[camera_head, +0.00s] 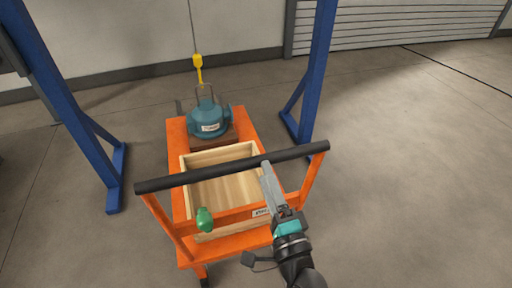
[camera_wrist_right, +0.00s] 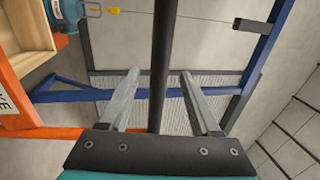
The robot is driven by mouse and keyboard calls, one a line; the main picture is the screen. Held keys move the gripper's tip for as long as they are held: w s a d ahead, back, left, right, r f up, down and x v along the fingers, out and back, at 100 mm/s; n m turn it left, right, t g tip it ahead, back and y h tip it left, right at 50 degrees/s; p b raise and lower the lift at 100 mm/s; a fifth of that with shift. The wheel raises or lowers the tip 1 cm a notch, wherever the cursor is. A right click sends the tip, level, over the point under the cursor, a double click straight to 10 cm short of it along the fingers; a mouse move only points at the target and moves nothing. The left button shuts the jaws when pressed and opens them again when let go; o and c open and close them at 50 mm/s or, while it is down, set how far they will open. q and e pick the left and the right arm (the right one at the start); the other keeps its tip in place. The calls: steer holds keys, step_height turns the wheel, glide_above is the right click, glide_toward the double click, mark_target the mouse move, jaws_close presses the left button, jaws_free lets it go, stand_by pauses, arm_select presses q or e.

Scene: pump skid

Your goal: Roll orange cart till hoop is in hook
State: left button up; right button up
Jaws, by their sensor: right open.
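The orange cart (camera_head: 250,232) stands on the floor with a black push bar (camera_head: 225,172) across its near side. A teal pump (camera_head: 208,122) sits on the cart's far end with a thin wire hoop (camera_head: 205,92) on top. A yellow hook (camera_head: 198,66) hangs on a cable just above the hoop; in this view its tip overlaps the hoop's top, and I cannot tell whether they are engaged. My right gripper (camera_head: 266,166) is at the bar, right of its middle. In the right wrist view its open fingers (camera_wrist_right: 160,75) lie either side of the bar, apart from it. My left gripper is out of view.
A wooden box (camera_head: 222,188) sits on the cart between pump and bar. A small green object (camera_head: 204,219) is at the cart's near left. Blue gantry legs (camera_head: 310,75) stand left and right of the cart. The floor at right is clear.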

steer(key=x, duration=0.8)
steer(key=shift+w, duration=0.2)
steer(key=shift+c, duration=0.2)
jaws_close()
stand_by(0.9)
